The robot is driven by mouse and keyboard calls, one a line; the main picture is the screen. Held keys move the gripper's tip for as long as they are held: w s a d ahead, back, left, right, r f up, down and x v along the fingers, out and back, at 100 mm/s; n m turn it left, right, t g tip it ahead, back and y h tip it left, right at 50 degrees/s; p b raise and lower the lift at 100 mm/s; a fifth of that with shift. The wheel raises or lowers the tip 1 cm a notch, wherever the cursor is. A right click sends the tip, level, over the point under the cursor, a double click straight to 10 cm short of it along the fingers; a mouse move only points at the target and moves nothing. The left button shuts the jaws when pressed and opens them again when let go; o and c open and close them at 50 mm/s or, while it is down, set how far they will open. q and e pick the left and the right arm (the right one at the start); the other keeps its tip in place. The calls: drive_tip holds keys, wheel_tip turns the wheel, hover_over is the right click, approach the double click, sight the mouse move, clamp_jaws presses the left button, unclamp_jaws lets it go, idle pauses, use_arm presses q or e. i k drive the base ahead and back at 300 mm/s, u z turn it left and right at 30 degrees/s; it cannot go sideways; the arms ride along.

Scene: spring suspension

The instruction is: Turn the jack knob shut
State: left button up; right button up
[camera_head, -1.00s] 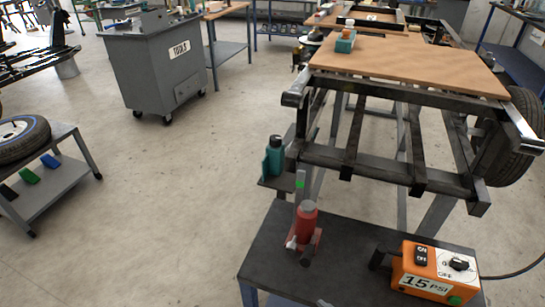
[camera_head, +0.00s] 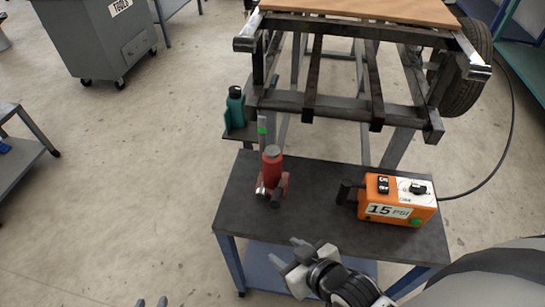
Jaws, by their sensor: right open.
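The red bottle jack (camera_head: 272,170) stands upright on the dark top of a small table (camera_head: 320,195). At its base are a small light-coloured part and a dark cylindrical stub; I cannot tell which is the knob. My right gripper (camera_head: 285,254) is open and empty, at the front edge of the table. It is below the jack in the picture and apart from it. Only the fingertips of my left gripper (camera_head: 151,302) show, at the bottom edge. They are spaced apart with nothing between them, well left of the table.
An orange box marked 15 PSI (camera_head: 397,200) sits on the table right of the jack. A dark metal frame (camera_head: 340,108) with a wooden board (camera_head: 365,10) stands behind. A teal bottle (camera_head: 235,107) is on a side shelf. Floor left of the table is clear.

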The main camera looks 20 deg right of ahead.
sight(261, 192)
drive_tip(key=z, duration=0.05)
drive_tip(key=k, duration=0.5)
drive_tip(key=u, duration=1.05)
drive_tip(key=i, duration=2.5)
drive_tip(key=z, duration=3.95)
